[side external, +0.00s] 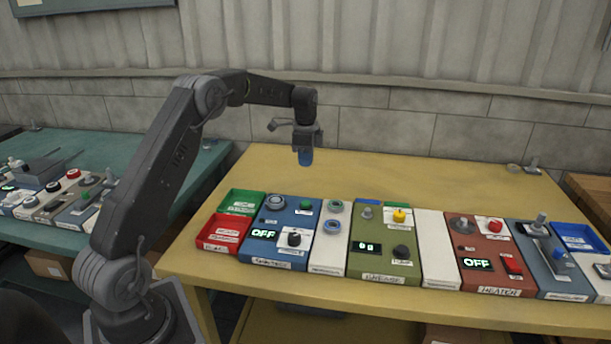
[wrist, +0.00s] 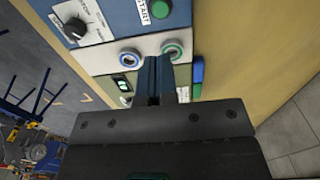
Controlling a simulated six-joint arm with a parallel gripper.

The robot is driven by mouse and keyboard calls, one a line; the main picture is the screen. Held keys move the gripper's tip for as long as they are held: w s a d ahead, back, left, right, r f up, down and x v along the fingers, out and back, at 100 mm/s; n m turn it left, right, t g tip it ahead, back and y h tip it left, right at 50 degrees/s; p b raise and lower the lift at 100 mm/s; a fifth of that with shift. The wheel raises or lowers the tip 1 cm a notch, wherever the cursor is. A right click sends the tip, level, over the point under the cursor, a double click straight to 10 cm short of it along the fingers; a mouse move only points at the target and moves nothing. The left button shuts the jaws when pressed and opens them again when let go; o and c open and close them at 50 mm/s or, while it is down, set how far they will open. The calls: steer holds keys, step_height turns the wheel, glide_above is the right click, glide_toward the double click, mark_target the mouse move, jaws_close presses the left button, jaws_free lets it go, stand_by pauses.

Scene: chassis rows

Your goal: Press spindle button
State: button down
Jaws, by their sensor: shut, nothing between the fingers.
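A blue panel (side external: 272,252) stands in the row on the yellow bench, with an OFF display (side external: 263,234). Its front label is too small to read surely. It has a green button (side external: 306,205), a black knob (side external: 294,240) and a grey round part (side external: 275,202). In the wrist view the green button (wrist: 160,9) is at the top edge beside a START label, with the black knob (wrist: 75,28) to its left. My gripper (side external: 305,158) is shut and empty, pointing down, above the bench behind the panels. Its fingertips (wrist: 155,62) appear near a ringed part in the wrist view.
A white panel (side external: 330,259) with two ringed parts adjoins the blue one. Right of it are an olive panel (side external: 385,267), a blank white panel (side external: 434,250) and a red-brown panel (side external: 482,275). Green (side external: 240,200) and red (side external: 222,233) trays lie left.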

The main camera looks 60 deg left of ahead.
mark_target(305, 203)
step_height(305, 203, down, 13)
steer(key=shift+r, duration=0.1)
stand_by(0.4)
steer(key=shift+s+d+f, duration=0.1)
steer(key=shift+s+f, duration=0.05)
steer(key=shift+f, duration=1.1)
step_height(305, 203, up, 15)
steer(key=shift+w, duration=0.3)
steer(key=shift+r, duration=0.15)
